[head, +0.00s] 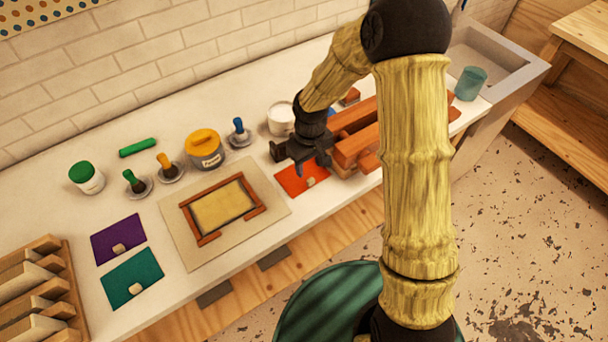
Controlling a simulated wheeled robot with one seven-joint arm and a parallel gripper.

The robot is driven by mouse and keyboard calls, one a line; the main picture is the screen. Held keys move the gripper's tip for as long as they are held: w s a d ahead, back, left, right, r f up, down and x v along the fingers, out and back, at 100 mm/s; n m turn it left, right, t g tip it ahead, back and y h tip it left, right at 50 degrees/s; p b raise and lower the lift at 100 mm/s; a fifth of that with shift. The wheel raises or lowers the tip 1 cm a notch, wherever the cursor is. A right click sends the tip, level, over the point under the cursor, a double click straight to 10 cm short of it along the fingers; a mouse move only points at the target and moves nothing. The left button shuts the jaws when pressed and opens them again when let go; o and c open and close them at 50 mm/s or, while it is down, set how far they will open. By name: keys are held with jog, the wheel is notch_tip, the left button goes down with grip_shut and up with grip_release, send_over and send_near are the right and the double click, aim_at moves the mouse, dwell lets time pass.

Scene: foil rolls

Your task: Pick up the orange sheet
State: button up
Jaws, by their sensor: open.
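The orange sheet (292,183) lies flat on the white counter, right of the framed board. I cannot tell whether the fingers touch the sheet. The gripper covers part of the sheet's far side.
A wooden rack (360,150) stands just right of the sheet. A wooden frame (222,208) on a beige board lies to its left. Purple (118,238) and teal (131,279) sheets lie further left. A white tub (281,118) and a blue-handled tool (239,130) stand behind.

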aim_at(311, 180)
jog(key=shift+f, duration=0.1)
jog(key=f, duration=0.1)
jog(key=f+p, duration=0.1)
jog(key=f, duration=0.2)
jog(key=shift+s+d, duration=0.2)
jog(key=shift+s, duration=0.15)
jog(key=shift+f+p, duration=0.3)
jog(key=shift+f, duration=0.2)
jog(key=shift+c, duration=0.2)
grip_shut()
